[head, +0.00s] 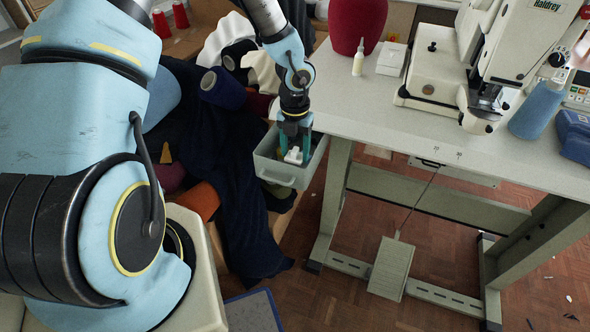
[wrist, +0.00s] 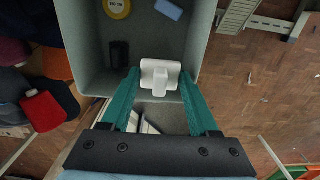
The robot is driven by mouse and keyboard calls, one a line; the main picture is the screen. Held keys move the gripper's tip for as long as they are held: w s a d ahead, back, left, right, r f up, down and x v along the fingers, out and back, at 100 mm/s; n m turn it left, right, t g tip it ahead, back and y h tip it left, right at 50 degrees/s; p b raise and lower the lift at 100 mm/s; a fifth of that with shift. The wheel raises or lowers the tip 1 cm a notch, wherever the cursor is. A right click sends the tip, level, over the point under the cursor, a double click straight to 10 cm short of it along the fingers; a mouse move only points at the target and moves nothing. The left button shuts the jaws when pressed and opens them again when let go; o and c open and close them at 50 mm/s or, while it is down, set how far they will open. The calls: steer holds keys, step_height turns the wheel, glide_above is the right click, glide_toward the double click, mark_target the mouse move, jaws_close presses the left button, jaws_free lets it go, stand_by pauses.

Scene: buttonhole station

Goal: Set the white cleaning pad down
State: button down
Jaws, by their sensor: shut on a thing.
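The white cleaning pad (wrist: 160,73) is a small white block with a raised grip, held between the teal fingers of my gripper (wrist: 160,80). In the head view my gripper (head: 295,132) points down into the grey bin (head: 281,174) beside the table, with the pad (head: 293,156) at its fingertips. In the wrist view the pad is over the near part of the bin (wrist: 92,60), within its walls. I cannot tell whether the pad touches the bin's floor.
The bin also holds a yellow tape roll (wrist: 117,8), a blue block (wrist: 168,9) and a black cylinder (wrist: 119,53). The sewing table (head: 400,125) stands close on the right. Dark cloth (head: 240,200) and thread cones (head: 222,88) lie on the left.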

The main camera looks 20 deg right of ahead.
steer(key=shift+f, duration=3.55)
steer(key=shift+f, duration=0.1)
steer(key=shift+f, duration=0.15)
steer(key=shift+c, duration=0.7)
jaws_free()
steer(key=shift+d, duration=0.15)
